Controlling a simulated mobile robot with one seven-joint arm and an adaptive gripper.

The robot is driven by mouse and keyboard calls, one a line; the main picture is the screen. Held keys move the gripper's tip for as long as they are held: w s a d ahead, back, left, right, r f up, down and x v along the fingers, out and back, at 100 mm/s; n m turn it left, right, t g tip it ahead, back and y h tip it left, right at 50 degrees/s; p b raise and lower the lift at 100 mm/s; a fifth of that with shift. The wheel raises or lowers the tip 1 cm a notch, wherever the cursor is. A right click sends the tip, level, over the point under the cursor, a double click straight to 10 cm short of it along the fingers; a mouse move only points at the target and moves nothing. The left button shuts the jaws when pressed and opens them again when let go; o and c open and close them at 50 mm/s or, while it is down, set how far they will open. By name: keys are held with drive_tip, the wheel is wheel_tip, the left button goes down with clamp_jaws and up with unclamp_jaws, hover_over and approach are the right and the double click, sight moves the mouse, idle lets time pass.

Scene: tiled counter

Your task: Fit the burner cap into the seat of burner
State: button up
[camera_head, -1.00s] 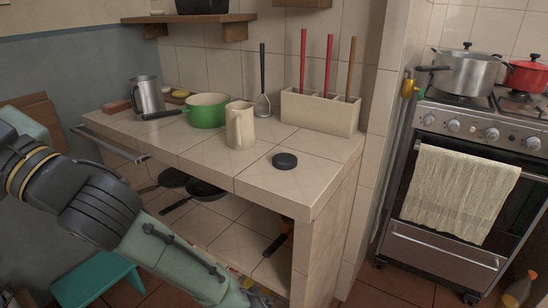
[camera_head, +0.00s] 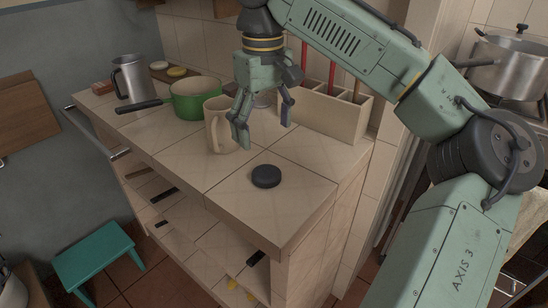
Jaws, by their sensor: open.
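The burner cap, a small black disc (camera_head: 266,176), lies flat on the tiled counter (camera_head: 215,180) near its front right part. My gripper (camera_head: 262,138) hangs above the counter, behind and slightly left of the disc, pointing down. Its fingers are spread and nothing is between them. It is apart from the disc. The stove (camera_head: 518,120) is at the right edge, largely hidden by my arm. The burner seat cannot be made out.
A cream mug (camera_head: 217,128) stands just left of my gripper. A green pan (camera_head: 194,98) and a metal jug (camera_head: 131,82) are further left. A utensil box (camera_head: 345,118) stands behind. A steel pot (camera_head: 508,66) sits on the stove. A teal stool (camera_head: 95,255) is on the floor.

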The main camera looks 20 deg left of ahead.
hover_over(266, 173)
wheel_tip(266, 173, down, 4)
drive_tip(key=shift+s+d+f, duration=0.1)
drive_tip(key=shift+d+f, duration=0.05)
drive_tip(key=shift+f, duration=0.05)
drive_tip(key=shift+w+f+p, duration=0.2)
drive_tip(key=shift+f+p, duration=0.4)
drive_tip(key=shift+f, duration=2.5)
drive_tip(key=shift+c, duration=0.3)
drive_tip(key=c, duration=1.2)
